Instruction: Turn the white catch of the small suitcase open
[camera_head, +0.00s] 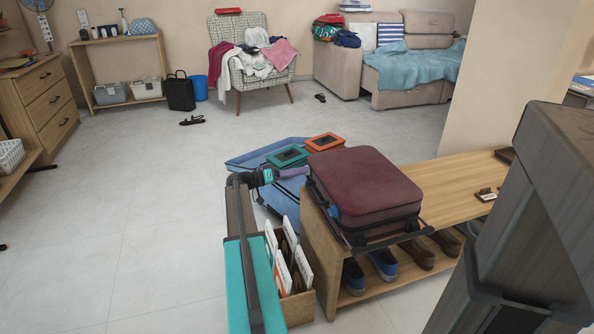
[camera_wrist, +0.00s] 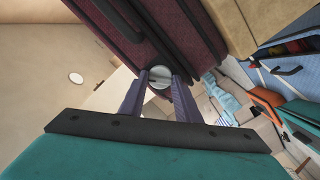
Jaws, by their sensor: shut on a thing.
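The small maroon suitcase (camera_head: 365,185) lies flat on the wooden bench, with its dark seam and edge facing my gripper. My gripper (camera_head: 304,171) reaches in from the left to the suitcase's side. In the wrist view the white round catch (camera_wrist: 159,77) sits on the suitcase's seam (camera_wrist: 130,37). The two purple fingers are on either side of the catch, shut on it. A dark line crosses the catch's face. In the head view the catch is hidden at the fingertips. The suitcase lid is down.
The wooden bench (camera_head: 460,195) has shoes beneath it. A box of white files (camera_head: 290,262) stands below my arm. Behind my gripper lies an open blue suitcase (camera_head: 250,160) with teal (camera_head: 288,156) and orange (camera_head: 324,142) cases.

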